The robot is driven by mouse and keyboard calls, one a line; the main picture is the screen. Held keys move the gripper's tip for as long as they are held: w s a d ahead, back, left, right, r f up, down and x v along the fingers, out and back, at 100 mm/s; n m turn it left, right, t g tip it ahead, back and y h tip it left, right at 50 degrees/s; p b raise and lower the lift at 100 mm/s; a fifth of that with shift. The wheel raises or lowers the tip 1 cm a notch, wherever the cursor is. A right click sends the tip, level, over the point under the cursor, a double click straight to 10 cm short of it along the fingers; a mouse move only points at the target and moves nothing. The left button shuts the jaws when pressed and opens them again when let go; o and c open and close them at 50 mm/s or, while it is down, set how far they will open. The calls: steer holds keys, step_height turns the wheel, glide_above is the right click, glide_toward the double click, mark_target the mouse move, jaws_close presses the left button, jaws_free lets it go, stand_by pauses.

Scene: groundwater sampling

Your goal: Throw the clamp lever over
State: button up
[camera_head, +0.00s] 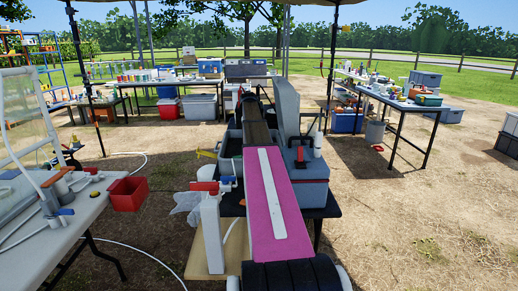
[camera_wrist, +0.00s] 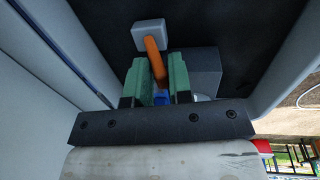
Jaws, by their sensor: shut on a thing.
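In the wrist view my gripper (camera_wrist: 158,62) has two green fingers closed around an orange lever (camera_wrist: 152,52), which I take to be the clamp lever. The lever tilts up and left between the fingertips and meets a light grey block (camera_wrist: 149,34). A small blue piece (camera_wrist: 161,97) shows lower down between the fingers. A dark grey block (camera_wrist: 206,73) sits just right of the right finger. In the head view my own arm hides the gripper and the lever.
In the wrist view, dark lining and pale grey walls (camera_wrist: 52,65) surround the gripper closely. In the head view, an open grey case (camera_head: 286,100) stands ahead. A table with a red bin (camera_head: 128,193) is left; another loaded table (camera_head: 405,104) is right. Bare ground lies right.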

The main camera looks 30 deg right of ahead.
steer(key=shift+o, duration=0.2)
steer(key=shift+w+a+f, duration=0.15)
steer(key=shift+w+a, duration=0.05)
steer(key=shift+a, duration=0.3)
steer(key=shift+o, duration=0.4)
steer(key=shift+w+a+f+g+h, duration=0.3)
steer(key=shift+w+a+f+h, duration=0.05)
steer(key=shift+a+f+h, duration=0.35)
steer(key=shift+o, duration=0.2)
steer(key=shift+w+a+f+g+h, duration=0.15)
steer(key=shift+a+f+g+h, duration=0.2)
steer(key=shift+f+h, duration=0.2)
steer(key=shift+a, duration=0.1)
steer(key=o, duration=0.5)
steer(key=shift+o, duration=0.2)
steer(key=shift+r, duration=0.1)
